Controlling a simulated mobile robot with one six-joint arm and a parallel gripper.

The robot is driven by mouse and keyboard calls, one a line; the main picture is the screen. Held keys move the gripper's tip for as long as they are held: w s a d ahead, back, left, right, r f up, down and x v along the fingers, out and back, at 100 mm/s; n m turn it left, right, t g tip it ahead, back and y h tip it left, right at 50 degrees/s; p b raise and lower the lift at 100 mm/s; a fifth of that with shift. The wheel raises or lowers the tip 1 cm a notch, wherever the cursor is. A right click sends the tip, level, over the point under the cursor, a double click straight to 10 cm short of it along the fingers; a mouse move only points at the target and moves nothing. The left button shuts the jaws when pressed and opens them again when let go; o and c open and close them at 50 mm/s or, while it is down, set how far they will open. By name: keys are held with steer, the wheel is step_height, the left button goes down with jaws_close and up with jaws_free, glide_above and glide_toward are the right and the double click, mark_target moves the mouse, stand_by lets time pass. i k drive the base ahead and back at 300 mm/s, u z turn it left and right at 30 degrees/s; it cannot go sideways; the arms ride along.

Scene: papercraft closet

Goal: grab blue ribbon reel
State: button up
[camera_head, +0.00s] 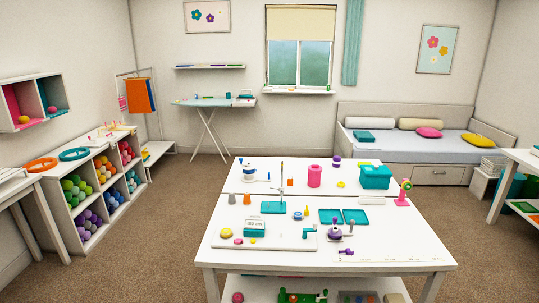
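No arm or gripper of mine shows in the head view. A small blue round item (297,215) lies on the white table (236,253), right of a teal stand, and may be the blue ribbon reel. A white and blue item (249,174) stands near the table's back left and could also be a reel. Both are too small to tell for sure.
The table also bears a pink cylinder (314,176), a teal box (375,177), teal trays (355,216), a purple item (335,227) and a teal scale (255,228). Shelves with coloured balls (85,222) stand left. Brown carpet (150,255) is open on the left.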

mark_target(298, 216)
steer(key=k, duration=1.35)
steer(key=u, duration=0.65)
steer(key=i, duration=1)
steer(key=u, duration=0.85)
steer(key=i, duration=1.85)
steer(key=z, duration=0.3)
